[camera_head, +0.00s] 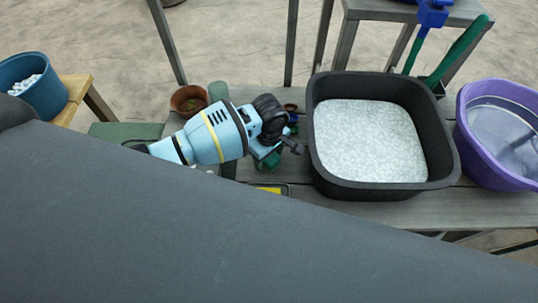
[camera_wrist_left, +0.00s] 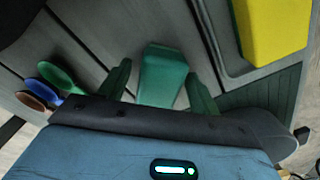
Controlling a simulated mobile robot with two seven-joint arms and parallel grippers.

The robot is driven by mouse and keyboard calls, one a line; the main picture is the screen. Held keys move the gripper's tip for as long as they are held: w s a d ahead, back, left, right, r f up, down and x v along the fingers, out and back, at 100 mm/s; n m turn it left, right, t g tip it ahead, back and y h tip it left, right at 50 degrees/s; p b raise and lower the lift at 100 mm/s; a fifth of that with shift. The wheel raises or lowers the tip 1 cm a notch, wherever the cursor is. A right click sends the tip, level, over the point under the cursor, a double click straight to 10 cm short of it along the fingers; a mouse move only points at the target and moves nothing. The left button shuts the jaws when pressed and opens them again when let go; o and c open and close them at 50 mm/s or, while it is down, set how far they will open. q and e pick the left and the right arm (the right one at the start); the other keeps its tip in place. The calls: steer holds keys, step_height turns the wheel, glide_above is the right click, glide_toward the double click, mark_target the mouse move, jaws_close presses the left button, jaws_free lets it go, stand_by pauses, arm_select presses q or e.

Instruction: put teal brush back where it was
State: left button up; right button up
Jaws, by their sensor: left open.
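A teal block-like thing, which looks like the teal brush (camera_wrist_left: 162,76), lies between the two fingers of my left gripper (camera_wrist_left: 160,88) in the left wrist view. Gaps show on both sides of it, and its near end is hidden by the gripper body. In the head view my left gripper (camera_head: 291,146) is open and low over the bench, beside a teal-green piece (camera_head: 268,163) partly hidden under it. Whether the brush rests fully on the bench is hard to tell. My right gripper is not in view.
A black tub of white grains (camera_head: 320,170) stands just right of the gripper, and a purple basin (camera_head: 468,150) beyond it. A yellow block (camera_wrist_left: 272,30) lies in a dark tray. Green, blue and brown round-ended tools (camera_wrist_left: 56,77) lie left. A terracotta pot (camera_head: 187,101) stands behind.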

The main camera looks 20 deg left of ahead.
arm_select(q)
step_height(320, 180, up, 12)
steer(key=p, duration=0.2)
steer(key=shift+r, duration=0.2)
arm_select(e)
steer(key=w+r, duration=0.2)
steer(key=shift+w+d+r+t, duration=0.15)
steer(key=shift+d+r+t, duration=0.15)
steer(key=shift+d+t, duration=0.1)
arm_select(q)
steer(key=shift+f, duration=0.1)
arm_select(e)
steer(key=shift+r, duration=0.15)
